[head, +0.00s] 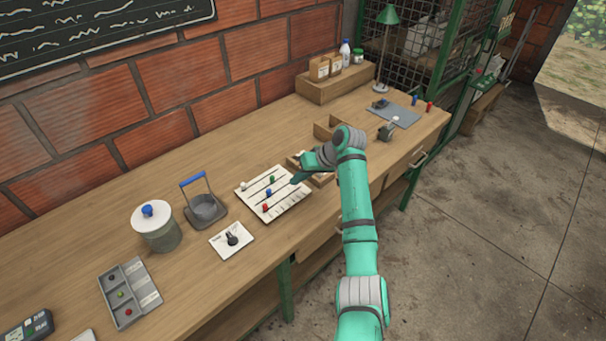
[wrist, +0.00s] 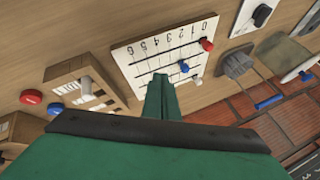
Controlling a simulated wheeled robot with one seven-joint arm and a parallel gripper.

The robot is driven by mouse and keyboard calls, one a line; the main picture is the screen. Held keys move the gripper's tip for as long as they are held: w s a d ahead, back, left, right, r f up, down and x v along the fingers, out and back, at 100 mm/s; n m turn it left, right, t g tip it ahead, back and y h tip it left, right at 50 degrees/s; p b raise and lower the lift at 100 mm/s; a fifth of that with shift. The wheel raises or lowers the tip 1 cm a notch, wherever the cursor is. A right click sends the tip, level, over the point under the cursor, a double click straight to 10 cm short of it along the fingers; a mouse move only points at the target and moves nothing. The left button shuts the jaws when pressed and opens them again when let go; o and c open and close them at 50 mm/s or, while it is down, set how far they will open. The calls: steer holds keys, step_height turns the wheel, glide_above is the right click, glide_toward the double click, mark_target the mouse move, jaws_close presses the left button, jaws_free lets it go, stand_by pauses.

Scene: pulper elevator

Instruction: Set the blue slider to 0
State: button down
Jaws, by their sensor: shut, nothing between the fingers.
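The white slider board (head: 291,205) lies on the workbench, with several coloured knobs on parallel tracks. The blue slider (head: 268,192) sits partway along its track, between the green knob (head: 272,179) and the red knob (head: 265,207). In the wrist view the board (wrist: 125,57) shows numbers from 0 at right to 6 at left. There the blue slider (wrist: 184,67) stands left of the 0 end; its exact number is unclear. My gripper (head: 294,180) is shut and empty over the board's right side, apart from the blue slider. It also shows in the wrist view (wrist: 160,84). No green knob shows there.
A white knob (head: 243,186) is at the board's left. A dial plate (head: 231,240), a blue-handled device (head: 204,208) and a lidded pot (head: 158,230) stand left of it. Wooden trays (head: 327,130) lie right, near my arm. Bare bench lies behind the board.

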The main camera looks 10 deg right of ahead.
mark_target(267, 195)
steer(key=x, duration=0.5)
steer(key=shift+s+a+r, duration=0.15)
steer(key=shift+a, duration=0.05)
steer(key=shift+s+a, duration=0.25)
steer(key=shift+a, duration=1.5)
steer(key=shift+s+d, duration=0.15)
steer(key=s+a, duration=0.1)
steer(key=a, duration=0.1)
steer(key=s+a, duration=0.1)
steer(key=a, duration=0.1)
steer(key=shift+s, duration=0.3)
steer(key=shift+s+a, duration=0.3)
steer(key=shift+s, duration=0.15)
steer(key=shift+w, duration=0.1)
steer(key=shift+w, duration=0.1)
